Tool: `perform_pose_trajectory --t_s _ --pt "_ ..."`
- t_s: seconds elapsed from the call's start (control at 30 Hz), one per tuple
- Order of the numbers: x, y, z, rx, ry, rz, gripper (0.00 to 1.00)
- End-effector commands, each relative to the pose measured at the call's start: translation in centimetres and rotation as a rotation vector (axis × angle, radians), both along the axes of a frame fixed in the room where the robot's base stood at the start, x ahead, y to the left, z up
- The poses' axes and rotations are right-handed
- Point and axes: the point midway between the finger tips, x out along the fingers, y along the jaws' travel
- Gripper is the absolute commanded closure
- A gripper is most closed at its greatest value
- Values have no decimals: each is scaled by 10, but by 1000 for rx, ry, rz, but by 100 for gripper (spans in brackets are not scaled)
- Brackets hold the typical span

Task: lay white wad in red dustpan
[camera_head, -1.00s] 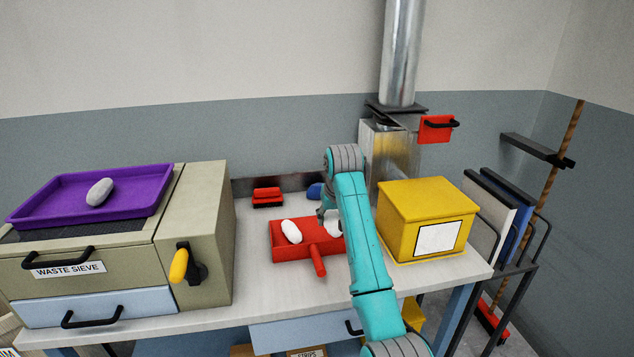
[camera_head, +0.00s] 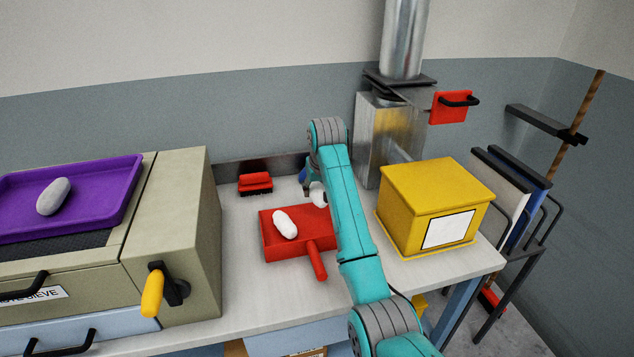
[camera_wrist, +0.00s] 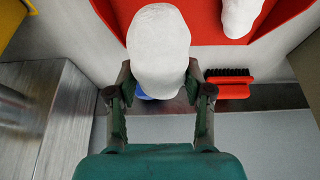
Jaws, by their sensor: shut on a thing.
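The red dustpan (camera_head: 271,246) lies on the bench, its handle pointing to the front. One white wad (camera_head: 285,224) rests in its left part; it also shows at the top of the wrist view (camera_wrist: 242,15). My gripper (camera_head: 317,188) is shut on another white wad (camera_wrist: 158,50), which shows in the head view (camera_head: 318,199) at the pan's far right edge. In the wrist view the held wad overlaps the pan's edge. My arm hides the pan's right side, and the gap below the held wad is hard to judge.
A purple tray (camera_head: 100,205) with a grey-white wad (camera_head: 53,196) sits on the waste sieve (camera_head: 175,215) at left. A yellow box (camera_head: 415,215) and metal duct (camera_head: 375,135) stand right of my arm. A red brush (camera_head: 256,184) and a blue thing (camera_wrist: 145,97) lie behind the pan.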

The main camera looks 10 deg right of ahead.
Motion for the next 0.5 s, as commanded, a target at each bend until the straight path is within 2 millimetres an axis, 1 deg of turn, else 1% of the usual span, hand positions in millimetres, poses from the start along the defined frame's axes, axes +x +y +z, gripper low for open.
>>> perform_pose_trajectory --t_s 0.1,0.5 --pt "0 0 -11 0 1 0 84" --pt "0 0 -46 0 2 0 84"
